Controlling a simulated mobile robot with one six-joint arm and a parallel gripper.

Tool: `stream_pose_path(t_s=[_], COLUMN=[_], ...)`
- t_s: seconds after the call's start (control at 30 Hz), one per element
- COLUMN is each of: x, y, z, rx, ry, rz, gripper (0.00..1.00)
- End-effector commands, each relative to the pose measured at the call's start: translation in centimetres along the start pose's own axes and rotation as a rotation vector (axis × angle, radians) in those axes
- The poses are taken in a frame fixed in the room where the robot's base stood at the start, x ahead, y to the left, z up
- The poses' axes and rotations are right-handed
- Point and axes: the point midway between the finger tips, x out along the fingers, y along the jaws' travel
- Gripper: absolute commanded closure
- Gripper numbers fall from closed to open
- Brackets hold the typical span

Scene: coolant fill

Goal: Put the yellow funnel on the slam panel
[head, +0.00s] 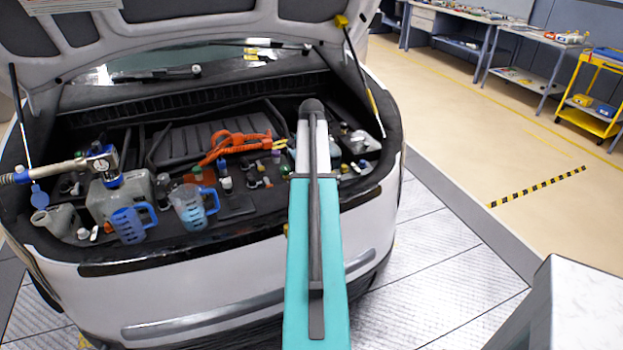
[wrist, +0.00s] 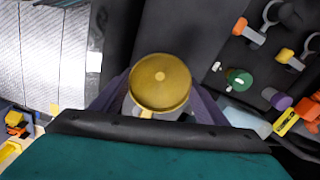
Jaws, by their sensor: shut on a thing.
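The yellow funnel (wrist: 160,80) shows in the wrist view as a round, dull yellow shape seen end-on. My gripper (wrist: 158,98) is shut on it, with a dark purple finger on each side. In the head view my arm hides the gripper and the funnel. The slam panel (head: 234,242) is the dark strip along the front edge of the open car bay. A dark surface lies beyond the funnel in the wrist view; whether the funnel touches it I cannot tell.
A blue jug (head: 130,224) and a clear measuring jug (head: 193,207) stand behind the panel at left, near a grey tank (head: 118,195) with a hose. Orange cables (head: 232,145) lie deeper in the bay. Several caps, one green (wrist: 239,79), lie right of my gripper.

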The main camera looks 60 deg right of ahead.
Motion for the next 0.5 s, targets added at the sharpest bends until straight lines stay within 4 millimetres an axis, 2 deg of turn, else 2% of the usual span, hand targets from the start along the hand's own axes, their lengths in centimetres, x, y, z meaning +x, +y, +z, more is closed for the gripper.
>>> stream_pose_path(t_s=[0.13, 0.17, 0.23, 0.5], x=[0.32, 0.27, 0.26, 0.26], y=[0.01, 0.01, 0.02, 0.03], z=[-0.02, -0.02, -0.03, -0.04], rx=[0.000, 0.000, 0.000, 0.001], ry=[0.000, 0.000, 0.000, 0.000], rz=[0.000, 0.000, 0.000, 0.000], gripper=[0.47, 0.28, 0.16, 0.14])
